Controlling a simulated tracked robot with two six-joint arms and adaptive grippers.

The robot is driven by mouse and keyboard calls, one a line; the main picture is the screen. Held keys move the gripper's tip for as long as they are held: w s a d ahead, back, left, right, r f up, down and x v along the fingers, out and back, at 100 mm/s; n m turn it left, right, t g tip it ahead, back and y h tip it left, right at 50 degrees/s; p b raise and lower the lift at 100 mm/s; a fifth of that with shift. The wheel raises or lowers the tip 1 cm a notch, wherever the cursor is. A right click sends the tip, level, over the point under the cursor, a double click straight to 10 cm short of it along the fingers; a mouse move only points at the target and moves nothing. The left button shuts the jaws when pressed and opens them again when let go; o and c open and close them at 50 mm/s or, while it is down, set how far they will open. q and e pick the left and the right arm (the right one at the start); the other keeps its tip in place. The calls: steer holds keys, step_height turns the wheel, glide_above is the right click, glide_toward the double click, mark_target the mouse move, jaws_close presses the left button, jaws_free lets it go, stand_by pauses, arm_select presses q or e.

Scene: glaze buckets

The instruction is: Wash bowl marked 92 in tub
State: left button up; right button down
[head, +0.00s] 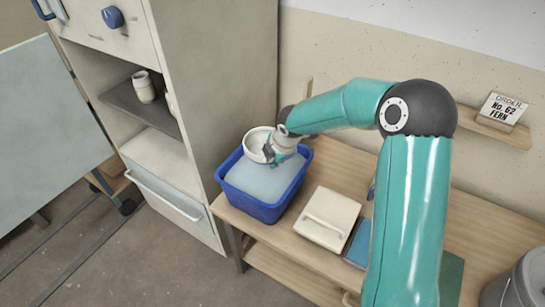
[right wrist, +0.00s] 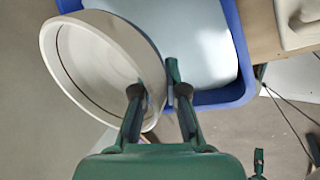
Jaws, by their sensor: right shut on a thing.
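A pale bowl (head: 255,143) is tilted over the back left part of the blue tub (head: 250,206), which holds pale, light-blue water (head: 264,182). My right gripper (head: 272,150) is shut on the bowl's rim. In the right wrist view the bowl (right wrist: 95,60) leans with its hollow side showing, and its right wall lies between my fingertips (right wrist: 160,92). The tub (right wrist: 240,50) lies behind it there. I cannot tell whether the bowl touches the water. No number shows on the bowl. My left gripper is out of view.
A lidded cream box (head: 327,219) and a blue flat item (head: 359,243) lie right of the tub on the wooden bench. A cabinet (head: 215,80) stands close left, with a cup (head: 144,87) on its shelf. An order card (head: 502,109) reads No. 62 FERN.

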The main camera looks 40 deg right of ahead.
steer(key=shift+f+b, duration=2.05)
steer(key=shift+f, duration=0.75)
steer(key=shift+f+b, duration=2.55)
steer(key=shift+f, duration=0.4)
steer(key=shift+a+b, duration=0.45)
steer(key=shift+a, duration=0.1)
steer(key=shift+d+r, duration=0.1)
steer(key=shift+d, duration=0.05)
